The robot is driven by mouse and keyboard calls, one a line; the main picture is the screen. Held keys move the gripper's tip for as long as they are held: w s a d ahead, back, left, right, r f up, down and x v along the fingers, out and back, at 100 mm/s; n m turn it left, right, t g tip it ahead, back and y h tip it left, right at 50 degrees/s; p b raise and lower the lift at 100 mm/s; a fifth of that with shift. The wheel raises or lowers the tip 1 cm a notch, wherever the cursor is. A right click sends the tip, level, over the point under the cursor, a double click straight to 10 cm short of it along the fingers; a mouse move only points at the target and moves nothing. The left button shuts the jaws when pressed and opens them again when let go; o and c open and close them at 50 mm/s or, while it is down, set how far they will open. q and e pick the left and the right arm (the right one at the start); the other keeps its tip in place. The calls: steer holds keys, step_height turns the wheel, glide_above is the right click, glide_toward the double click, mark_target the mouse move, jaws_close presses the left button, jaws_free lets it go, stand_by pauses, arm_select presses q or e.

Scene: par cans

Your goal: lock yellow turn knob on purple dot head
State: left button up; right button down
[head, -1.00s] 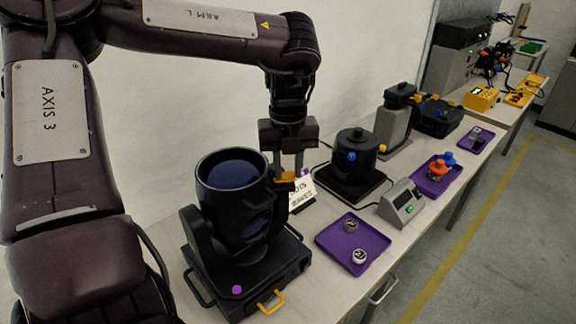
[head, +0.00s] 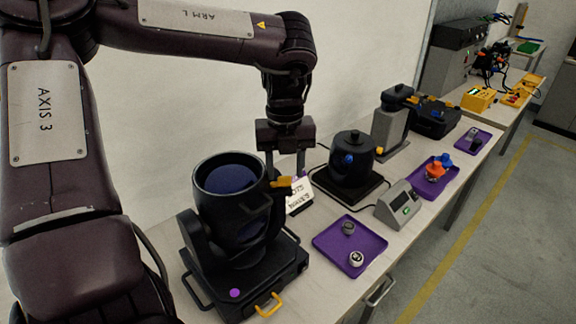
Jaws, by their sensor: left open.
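The purple dot head is a black moving-head light on a black base (head: 262,272), with a purple dot (head: 235,293) on the base front. Its round can (head: 205,192) points upward, open end on top. The yellow turn knob (head: 281,183) sits at the right side of the can, near its top. My left gripper (head: 286,176) points down at the knob, its jaws open, one finger on each side of it. The fingers partly hide the knob, and I cannot tell whether they touch it. My right gripper is not in view.
A white card (head: 298,194) stands just behind the gripper. A purple tray (head: 325,240) with two small round parts lies to the right, with a grey meter box (head: 398,204) beyond. Another black head (head: 352,160) stands further back.

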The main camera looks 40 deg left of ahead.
arm_select(q)
step_height(320, 180, up, 6)
steer(key=p, duration=0.5)
steer(key=shift+s+r, duration=0.1)
steer(key=shift+r, duration=0.05)
steer(key=shift+d+r, duration=0.1)
steer(key=shift+r, duration=0.2)
steer(key=shift+p, duration=0.3)
